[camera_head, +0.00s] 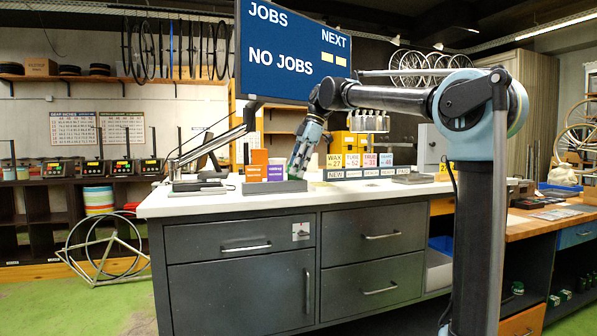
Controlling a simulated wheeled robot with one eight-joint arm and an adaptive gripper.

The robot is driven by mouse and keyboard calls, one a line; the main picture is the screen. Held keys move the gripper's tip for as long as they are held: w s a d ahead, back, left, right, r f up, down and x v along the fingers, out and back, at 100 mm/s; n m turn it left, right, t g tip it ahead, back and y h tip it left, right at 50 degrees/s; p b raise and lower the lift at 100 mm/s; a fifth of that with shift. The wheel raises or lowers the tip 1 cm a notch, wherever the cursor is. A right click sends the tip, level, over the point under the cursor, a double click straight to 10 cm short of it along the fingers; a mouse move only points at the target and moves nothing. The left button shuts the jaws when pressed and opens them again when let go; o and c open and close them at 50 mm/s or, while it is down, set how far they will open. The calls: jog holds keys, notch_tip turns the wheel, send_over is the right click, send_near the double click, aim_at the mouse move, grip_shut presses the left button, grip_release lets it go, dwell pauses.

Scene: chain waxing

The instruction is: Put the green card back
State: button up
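The holder carries upright orange cards (259,158) and purple cards (275,173). A small patch of green (311,163) shows right beside my gripper, probably the green card. It is mostly hidden, and I cannot tell whether it is in the fingers or standing behind them. The fingertips are too small to tell open from shut.
Right of my gripper stands a row of coloured cards (336,160) in a labelled rack (372,172). A monitor reading NO JOBS (285,40) hangs above the grey-drawered bench (240,237). The worktop's front strip (350,194) is clear.

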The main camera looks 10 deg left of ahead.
jog(key=v, duration=1.2)
jog(key=shift+a, duration=0.1)
jog(key=s+d+f+m+t, duration=0.1)
jog(key=s+d+f+m, duration=0.25)
jog(key=d+f, duration=0.35)
jog(key=s+d+f+m+t+h, duration=0.1)
jog(key=s+d+f+m, duration=0.1)
jog(key=d+f+m, duration=0.35)
jog(key=s+d+f+m+t, duration=0.1)
jog(key=s+d+f+m, duration=0.2)
jog(key=d+f, duration=0.5)
jog(key=s+d+f+m+h, duration=0.1)
jog(key=s+d+f+m, duration=0.3)
jog(key=f, duration=0.6)
jog(key=s+d+f+m+t+h, duration=0.1)
jog(key=s+d+f+m, duration=0.3)
jog(key=s+d+f, duration=0.3)
jog(key=s+d+f+m+h, duration=0.1)
jog(key=s+d+f+m, duration=0.3)
jog(key=f, duration=1)
jog(key=shift+s+d+f+t, duration=0.25)
jog(key=shift+s+d, duration=0.5)
jog(key=shift+s, duration=0.4)
